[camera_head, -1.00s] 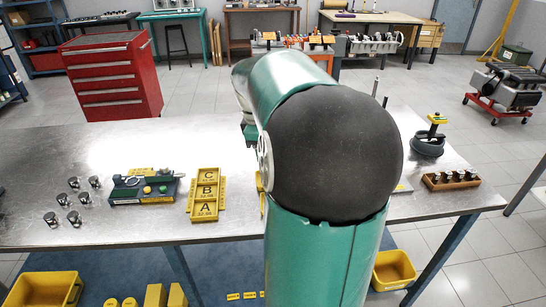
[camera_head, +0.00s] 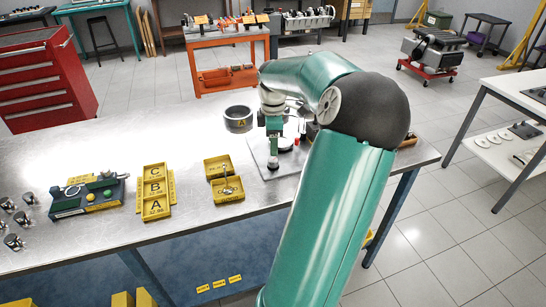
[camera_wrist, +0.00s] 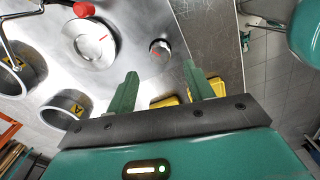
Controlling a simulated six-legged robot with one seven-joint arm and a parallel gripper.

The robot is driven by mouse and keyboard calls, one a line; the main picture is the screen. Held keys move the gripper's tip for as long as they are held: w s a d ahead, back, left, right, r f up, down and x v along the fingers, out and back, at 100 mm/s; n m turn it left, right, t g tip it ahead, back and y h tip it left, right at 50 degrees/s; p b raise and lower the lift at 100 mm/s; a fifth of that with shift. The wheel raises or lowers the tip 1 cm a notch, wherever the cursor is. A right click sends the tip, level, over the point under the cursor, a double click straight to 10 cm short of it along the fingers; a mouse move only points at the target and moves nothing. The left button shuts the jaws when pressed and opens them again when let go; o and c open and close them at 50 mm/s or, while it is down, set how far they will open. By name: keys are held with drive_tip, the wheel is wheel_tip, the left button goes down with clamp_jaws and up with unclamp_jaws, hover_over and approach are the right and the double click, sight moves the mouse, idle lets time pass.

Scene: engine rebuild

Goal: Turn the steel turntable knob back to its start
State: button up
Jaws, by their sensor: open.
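The small steel knob (camera_wrist: 160,48) with a red mark stands on a steel plate (camera_wrist: 130,20) in the wrist view. Beside it to the left is a larger round steel turntable disc (camera_wrist: 90,42) with a red line. My gripper (camera_wrist: 160,70) is open, with its two green fingers apart on either side of the knob's line, and nothing between them. The knob appears just beyond the fingertips; contact cannot be told. In the head view my gripper (camera_head: 273,152) points down over the plate (camera_head: 258,153), whose right side my arm partly hides.
A red-topped handle (camera_wrist: 84,9) rises near the disc. A ring marked A (camera_head: 238,118) stands behind the plate. The bench's back left is clear.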

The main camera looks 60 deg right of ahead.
sight(273, 160)
wheel_tip(273, 160, down, 6)
drive_tip(key=shift+f, duration=0.2)
drive_tip(key=c, duration=1)
drive_tip(key=shift+o, duration=0.2)
